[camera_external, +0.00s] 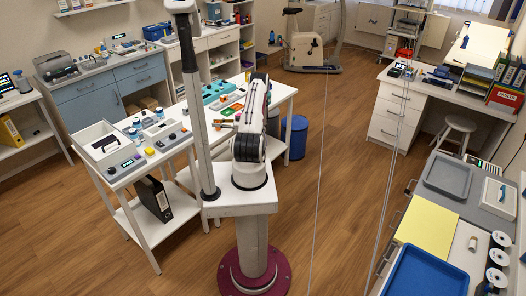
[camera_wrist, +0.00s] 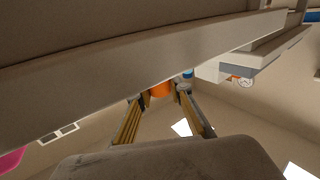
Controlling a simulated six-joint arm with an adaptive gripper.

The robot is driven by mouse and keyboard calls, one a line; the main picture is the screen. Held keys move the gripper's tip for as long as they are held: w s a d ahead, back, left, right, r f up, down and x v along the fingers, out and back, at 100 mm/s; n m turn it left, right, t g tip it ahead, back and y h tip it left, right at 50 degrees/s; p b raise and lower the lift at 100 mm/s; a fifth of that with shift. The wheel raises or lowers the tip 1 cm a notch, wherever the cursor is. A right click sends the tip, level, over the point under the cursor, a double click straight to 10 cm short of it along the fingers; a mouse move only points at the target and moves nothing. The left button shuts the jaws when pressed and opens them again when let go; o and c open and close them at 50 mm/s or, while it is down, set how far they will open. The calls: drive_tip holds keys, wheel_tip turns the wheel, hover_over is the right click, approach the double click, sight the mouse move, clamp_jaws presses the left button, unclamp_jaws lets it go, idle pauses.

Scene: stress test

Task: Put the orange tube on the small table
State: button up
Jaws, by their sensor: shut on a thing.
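The orange tube (camera_wrist: 160,89) shows between the fingertips of my gripper (camera_wrist: 162,97) in the wrist view, and only part of it is visible. The two yellowish fingers close on its sides. In the external view my gripper (camera_external: 222,123) is small and partly hidden by my arm, over or beside the white worktables left of my base. Which of the tables is the small one is not clear. A white table (camera_external: 146,226) with a lower shelf stands to the left.
The left table carries a white box (camera_external: 102,143) and several small devices and jars. A teal tray (camera_external: 220,92) lies on the table behind my arm. A grey pole stands close by on the left. A blue bin (camera_external: 296,137) is on the floor. A pale ledge crosses the wrist view.

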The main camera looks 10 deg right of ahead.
sight(218, 130)
drive_tip(key=shift+r, duration=0.1)
wheel_tip(218, 130, up, 10)
idle(0.9)
idle(0.8)
drive_tip(key=s+d+f+m+t+h, duration=0.1)
drive_tip(key=s+d+f+m+t, duration=0.1)
drive_tip(key=d, duration=0.6)
drive_tip(key=s+d+f+m+t+h, duration=0.2)
drive_tip(key=d+f+t, duration=0.1)
drive_tip(key=d, duration=0.5)
drive_tip(key=shift+s+m+t, duration=0.3)
drive_tip(key=shift+s+t, duration=0.1)
drive_tip(key=shift+t, duration=0.5)
